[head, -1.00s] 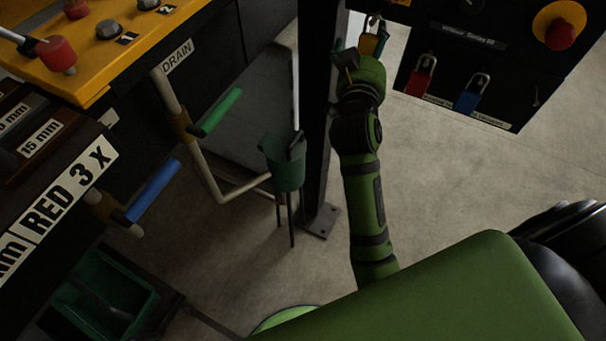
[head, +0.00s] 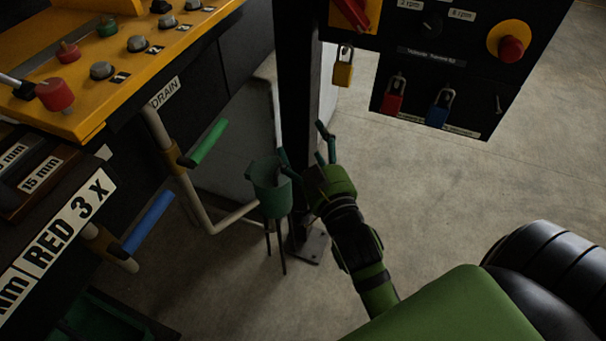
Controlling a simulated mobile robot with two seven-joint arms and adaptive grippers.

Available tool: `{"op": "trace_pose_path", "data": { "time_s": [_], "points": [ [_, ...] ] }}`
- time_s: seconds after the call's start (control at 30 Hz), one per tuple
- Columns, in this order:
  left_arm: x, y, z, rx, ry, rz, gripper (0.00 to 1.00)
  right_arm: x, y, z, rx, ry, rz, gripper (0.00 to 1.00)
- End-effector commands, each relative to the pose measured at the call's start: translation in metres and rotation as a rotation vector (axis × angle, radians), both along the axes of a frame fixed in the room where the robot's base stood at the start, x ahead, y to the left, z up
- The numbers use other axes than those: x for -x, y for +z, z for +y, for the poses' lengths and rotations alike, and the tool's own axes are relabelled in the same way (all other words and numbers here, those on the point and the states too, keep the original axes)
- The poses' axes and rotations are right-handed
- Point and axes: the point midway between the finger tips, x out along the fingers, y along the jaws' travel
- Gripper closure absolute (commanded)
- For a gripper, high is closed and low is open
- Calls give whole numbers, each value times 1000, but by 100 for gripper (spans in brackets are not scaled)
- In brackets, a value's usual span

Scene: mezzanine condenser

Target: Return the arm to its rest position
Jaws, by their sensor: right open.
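My right arm reaches up from the lower right. Its green wrist ends in my right gripper (head: 304,146), with teal fingers spread apart and nothing between them. The gripper is in front of the dark post, just right of a green funnel-like cup (head: 268,190) on thin legs. One finger overlaps the cup's rim in the picture; I cannot tell if they touch. My left gripper is not in view.
Green (head: 208,142) and blue (head: 149,222) valve handles stick out at left. Floor at right is clear.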

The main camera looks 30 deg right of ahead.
Motion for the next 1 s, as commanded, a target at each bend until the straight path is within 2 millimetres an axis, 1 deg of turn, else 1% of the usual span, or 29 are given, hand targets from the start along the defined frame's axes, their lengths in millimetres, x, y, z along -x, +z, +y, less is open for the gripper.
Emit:
{"op": "trace_pose_path", "data": {
  "time_s": [0.03, 0.1, 0.2, 0.33, 0.5, 0.7, 0.77, 0.83, 0.87, 0.97, 1.0],
  "points": [
    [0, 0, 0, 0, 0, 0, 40, 9, -3, 6, 1, 24, 5, 14],
    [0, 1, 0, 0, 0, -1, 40, 18, -5, 14, -3, 54, 3, 14],
    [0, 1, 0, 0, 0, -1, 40, 31, -7, 24, -9, 89, 2, 14],
    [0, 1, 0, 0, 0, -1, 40, 43, -7, 33, -12, 119, 1, 14],
    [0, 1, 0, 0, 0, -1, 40, 51, -7, 38, -15, 138, -1, 14],
    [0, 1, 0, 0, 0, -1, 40, 52, -7, 39, -15, 140, -1, 14],
    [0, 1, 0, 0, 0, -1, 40, 51, -9, 39, -15, 141, 4, 14],
    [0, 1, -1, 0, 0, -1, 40, 49, -22, 41, -16, 147, 28, 14],
    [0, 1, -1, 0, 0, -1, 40, 48, -31, 43, -16, 151, 46, 14],
    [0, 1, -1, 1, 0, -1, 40, 44, -81, 52, -18, 175, 140, 14],
    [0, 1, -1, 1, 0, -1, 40, 44, -108, 56, -19, 188, 192, 14]
  ]
}}
